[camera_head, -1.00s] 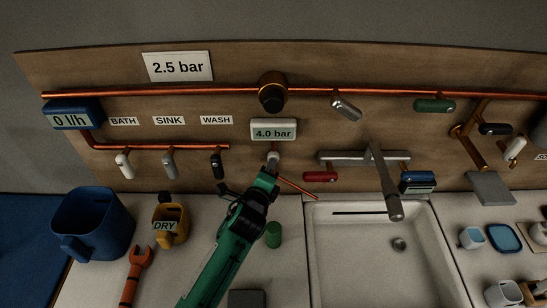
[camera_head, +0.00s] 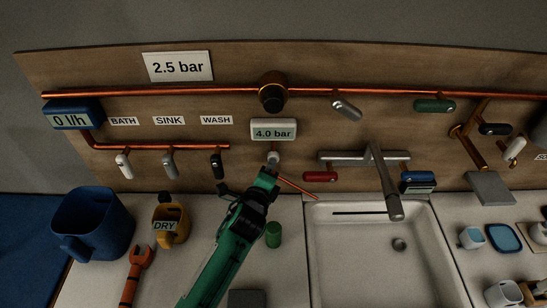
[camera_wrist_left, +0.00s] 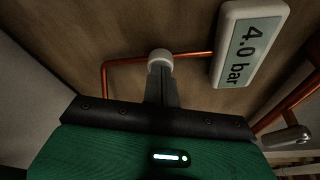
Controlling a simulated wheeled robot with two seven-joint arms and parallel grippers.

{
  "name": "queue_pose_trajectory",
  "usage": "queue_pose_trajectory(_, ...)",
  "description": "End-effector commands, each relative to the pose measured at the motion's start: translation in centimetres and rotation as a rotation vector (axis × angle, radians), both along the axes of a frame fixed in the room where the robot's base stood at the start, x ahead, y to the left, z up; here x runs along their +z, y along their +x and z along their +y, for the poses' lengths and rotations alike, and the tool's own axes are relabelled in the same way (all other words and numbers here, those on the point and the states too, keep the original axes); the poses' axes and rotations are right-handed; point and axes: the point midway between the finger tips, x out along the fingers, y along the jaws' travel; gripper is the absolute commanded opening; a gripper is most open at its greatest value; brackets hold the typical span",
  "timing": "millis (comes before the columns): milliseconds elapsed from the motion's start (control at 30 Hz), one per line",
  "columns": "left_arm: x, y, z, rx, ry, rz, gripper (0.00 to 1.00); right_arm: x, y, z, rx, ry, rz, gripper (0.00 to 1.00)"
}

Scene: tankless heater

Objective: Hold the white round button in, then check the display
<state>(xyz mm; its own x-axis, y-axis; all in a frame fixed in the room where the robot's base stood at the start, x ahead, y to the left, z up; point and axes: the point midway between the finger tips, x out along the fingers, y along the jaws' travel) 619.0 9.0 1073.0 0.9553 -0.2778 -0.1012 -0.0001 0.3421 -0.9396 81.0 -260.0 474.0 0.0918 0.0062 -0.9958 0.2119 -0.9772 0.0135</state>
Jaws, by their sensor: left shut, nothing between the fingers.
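The white round button (camera_wrist_left: 160,58) sits on the wooden board, and my left gripper's shut fingertips (camera_wrist_left: 160,72) are right at it, seemingly touching its face. How far it is pressed I cannot tell. In the head view the button (camera_head: 273,156) shows just past the tip of my left gripper (camera_head: 271,168), which holds nothing. The display (camera_head: 273,130) above the button reads 4.0 bar; it also shows in the left wrist view (camera_wrist_left: 248,45), turned sideways. My right gripper is not in view.
A sign (camera_head: 178,67) reads 2.5 bar and a blue meter (camera_head: 70,115) reads 0 l/h. Copper pipes cross the board. A sink (camera_head: 335,275) lies right of my arm.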

Motion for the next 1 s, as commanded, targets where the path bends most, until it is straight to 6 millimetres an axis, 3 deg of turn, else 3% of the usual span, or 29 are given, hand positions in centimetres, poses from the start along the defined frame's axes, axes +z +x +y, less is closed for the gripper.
queue_pose_trajectory(1000,0.0,1.0,0.0,0.000,0.000,0.000,0.00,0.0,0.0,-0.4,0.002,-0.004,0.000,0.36)
